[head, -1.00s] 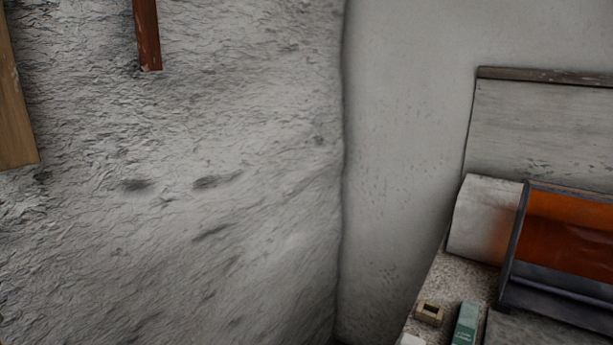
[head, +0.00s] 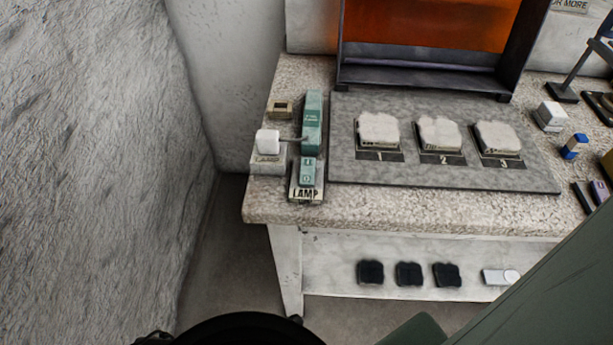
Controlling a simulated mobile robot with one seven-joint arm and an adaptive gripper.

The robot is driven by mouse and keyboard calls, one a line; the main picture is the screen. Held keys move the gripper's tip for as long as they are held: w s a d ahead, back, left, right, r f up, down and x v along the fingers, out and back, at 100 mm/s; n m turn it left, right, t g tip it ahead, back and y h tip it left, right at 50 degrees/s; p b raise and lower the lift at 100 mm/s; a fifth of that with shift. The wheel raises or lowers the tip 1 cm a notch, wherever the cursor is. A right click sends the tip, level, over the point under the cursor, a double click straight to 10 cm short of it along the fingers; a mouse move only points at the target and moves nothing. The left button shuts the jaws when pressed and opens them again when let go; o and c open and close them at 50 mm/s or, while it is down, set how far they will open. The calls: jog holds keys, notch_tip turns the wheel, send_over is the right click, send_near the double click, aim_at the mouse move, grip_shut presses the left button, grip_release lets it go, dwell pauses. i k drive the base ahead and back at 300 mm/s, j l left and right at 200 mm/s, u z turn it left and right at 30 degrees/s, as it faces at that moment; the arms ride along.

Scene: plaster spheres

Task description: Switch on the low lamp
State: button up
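A low teal bar (head: 312,125), which looks like the low lamp, stands upright at the left end of the bench; I see no glow from it. In front of it a teal switch (head: 308,172) with two marked halves sits on a white plate labelled LAMP (head: 306,194). Which half is pressed is too small to tell. A white block (head: 267,141) on a labelled base stands left of the switch, with a thin cord or rod toward the teal bar. My gripper is not in view.
The bench (head: 400,212) holds a grey board (head: 343,150) with plaster lumps on pads numbered 1, 2 and 3. An orange-paned screen (head: 430,22) stands behind. A small tan box (head: 280,108) lies at the left. Black pieces (head: 409,274) lie on the lower shelf.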

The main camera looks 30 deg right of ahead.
aim_at(306, 178)
jog(key=k+j+z, duration=0.3)
jog(key=j, duration=0.25)
jog(key=k+j+z, duration=0.3)
jog(key=k+j, duration=0.1)
jog(key=j, duration=0.1)
